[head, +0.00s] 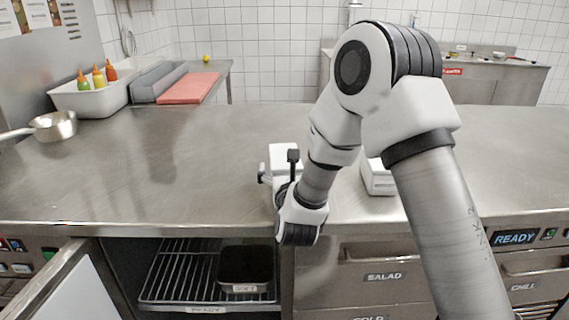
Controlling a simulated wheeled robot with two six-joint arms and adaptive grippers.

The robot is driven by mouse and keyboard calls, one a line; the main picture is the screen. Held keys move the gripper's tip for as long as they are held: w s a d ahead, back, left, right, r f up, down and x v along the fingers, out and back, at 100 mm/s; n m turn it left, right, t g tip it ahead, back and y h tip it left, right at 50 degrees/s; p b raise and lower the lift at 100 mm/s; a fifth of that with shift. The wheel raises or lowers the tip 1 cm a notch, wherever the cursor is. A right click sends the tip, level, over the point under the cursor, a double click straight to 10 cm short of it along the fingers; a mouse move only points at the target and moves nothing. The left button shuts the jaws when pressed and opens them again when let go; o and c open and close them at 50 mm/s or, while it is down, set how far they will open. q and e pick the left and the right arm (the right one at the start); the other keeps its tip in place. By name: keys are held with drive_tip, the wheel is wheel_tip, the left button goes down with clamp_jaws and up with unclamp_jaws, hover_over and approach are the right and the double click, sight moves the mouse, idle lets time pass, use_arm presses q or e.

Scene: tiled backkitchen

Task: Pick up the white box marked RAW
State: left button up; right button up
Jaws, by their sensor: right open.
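Two white boxes stand on the steel counter (200,165) near its front edge. One white box (285,153) is just beyond my right gripper (278,166) and is partly covered by it. The other white box (376,180) is to the right, partly hidden behind my right arm. No RAW marking can be read on either box. My right gripper is open, with its dark fingers spread at the near side of the left box; I cannot tell whether they touch it. My left gripper is not in view.
A steel pan (54,127) and a white bin (95,98) with sauce bottles stand at the left. A red board (188,88) lies behind. Below, a door (72,290) stands open beside a wire rack (180,273) holding a dark tray (245,266). The counter's left middle is clear.

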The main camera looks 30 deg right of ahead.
drive_tip(key=shift+w+d, duration=0.3)
drive_tip(key=shift+w, duration=0.2)
drive_tip(key=c, duration=1.5)
drive_tip(key=shift+r, duration=0.1)
drive_tip(key=shift+r, duration=0.1)
drive_tip(key=shift+c, duration=0.2)
